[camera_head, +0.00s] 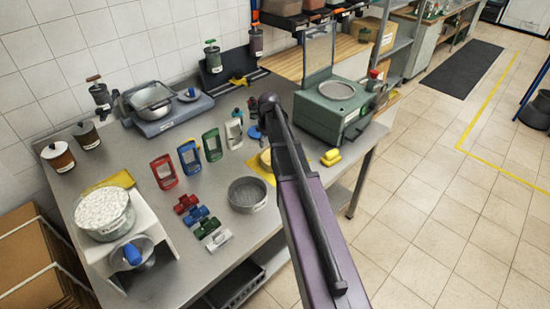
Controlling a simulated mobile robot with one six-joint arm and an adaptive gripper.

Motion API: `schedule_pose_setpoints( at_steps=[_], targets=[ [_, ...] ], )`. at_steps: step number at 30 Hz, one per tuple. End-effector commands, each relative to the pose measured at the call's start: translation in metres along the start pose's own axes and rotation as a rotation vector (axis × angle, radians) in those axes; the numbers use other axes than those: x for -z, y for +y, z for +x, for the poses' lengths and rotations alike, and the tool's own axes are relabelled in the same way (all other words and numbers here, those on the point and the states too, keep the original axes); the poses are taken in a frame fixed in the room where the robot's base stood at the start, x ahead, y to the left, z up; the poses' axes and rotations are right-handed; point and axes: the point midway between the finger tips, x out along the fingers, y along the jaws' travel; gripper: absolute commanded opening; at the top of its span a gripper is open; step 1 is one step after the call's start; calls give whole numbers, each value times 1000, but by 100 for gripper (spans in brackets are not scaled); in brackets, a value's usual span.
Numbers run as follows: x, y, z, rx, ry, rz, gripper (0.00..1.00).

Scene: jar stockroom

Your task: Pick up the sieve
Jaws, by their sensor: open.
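My purple arm reaches in from the lower right and ends in a dark joint above the table, beyond the pan. I cannot make out my gripper's fingers. Nothing covers the pan.
Small red, blue, green and white clamps (204,222) lie left of the pan. Coloured upright frames (189,157) stand behind it. A yellow plate (260,166) is partly behind my arm. A white-filled bowl (104,212) stands left, a green machine (333,110) right.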

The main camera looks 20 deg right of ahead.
Motion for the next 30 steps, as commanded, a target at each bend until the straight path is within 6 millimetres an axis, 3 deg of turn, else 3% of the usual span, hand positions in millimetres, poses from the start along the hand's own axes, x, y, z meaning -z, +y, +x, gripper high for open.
schedule_pose_setpoints(
  at_steps=[11,30],
  targets=[
    [2,-7,7,1,0,-8,44],
    [3,-9,54,1,0,-10,44]
  ],
)
